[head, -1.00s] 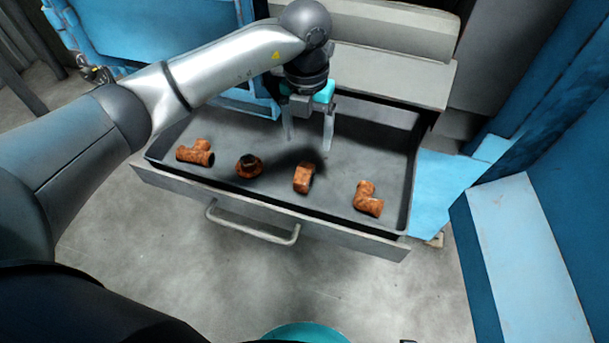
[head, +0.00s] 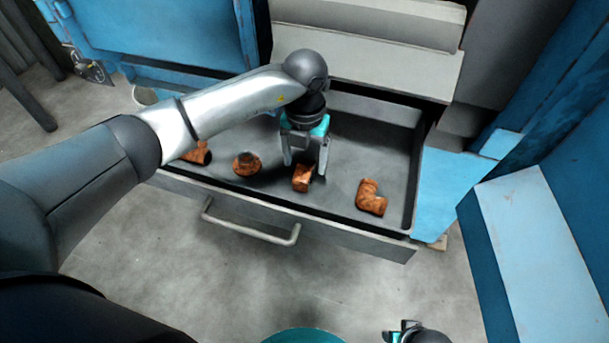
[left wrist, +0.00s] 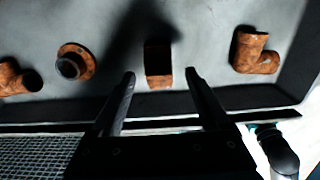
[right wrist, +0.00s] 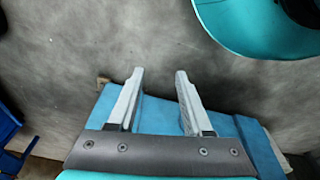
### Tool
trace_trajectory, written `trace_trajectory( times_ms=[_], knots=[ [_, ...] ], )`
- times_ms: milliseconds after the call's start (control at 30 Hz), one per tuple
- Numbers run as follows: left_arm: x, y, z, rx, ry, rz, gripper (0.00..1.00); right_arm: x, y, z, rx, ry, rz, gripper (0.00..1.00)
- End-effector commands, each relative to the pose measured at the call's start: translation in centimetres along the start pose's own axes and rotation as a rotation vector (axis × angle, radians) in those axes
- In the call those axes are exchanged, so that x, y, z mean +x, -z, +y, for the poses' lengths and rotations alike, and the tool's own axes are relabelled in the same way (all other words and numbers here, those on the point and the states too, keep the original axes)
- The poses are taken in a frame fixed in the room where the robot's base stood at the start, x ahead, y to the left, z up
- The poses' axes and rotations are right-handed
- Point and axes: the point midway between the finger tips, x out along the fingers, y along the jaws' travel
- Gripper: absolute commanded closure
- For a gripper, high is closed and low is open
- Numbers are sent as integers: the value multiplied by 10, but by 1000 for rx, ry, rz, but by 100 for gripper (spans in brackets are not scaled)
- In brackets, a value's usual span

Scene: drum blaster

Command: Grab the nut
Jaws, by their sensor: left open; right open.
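The nut (head: 301,178), a rust-brown blocky piece, lies in the open drawer near its front wall. It also shows in the left wrist view (left wrist: 158,60), in line with the gap between the fingertips. My left gripper (head: 305,168) is open and empty, low over the drawer by the nut; I cannot tell whether a finger touches it. The left wrist view shows its two fingers (left wrist: 160,74) apart. My right gripper (right wrist: 160,72) is open and empty above the floor, away from the drawer.
A flanged round fitting (head: 247,164) lies left of the nut and an elbow pipe (head: 371,198) lies right. A tee-like pipe (head: 199,154) at the far left is partly hidden by my arm. The drawer (head: 340,227) has raised walls and a front handle (head: 250,232).

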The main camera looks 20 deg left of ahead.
Motion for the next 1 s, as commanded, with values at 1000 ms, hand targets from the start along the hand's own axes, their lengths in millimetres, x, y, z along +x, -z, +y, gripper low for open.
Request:
trace_trajectory(
  times_ms=[1000],
  knots=[
    [54, -2, 1, 0, 1, -1, 20, -45, 40, 0, 6, -1, 77, 50]
  ],
)
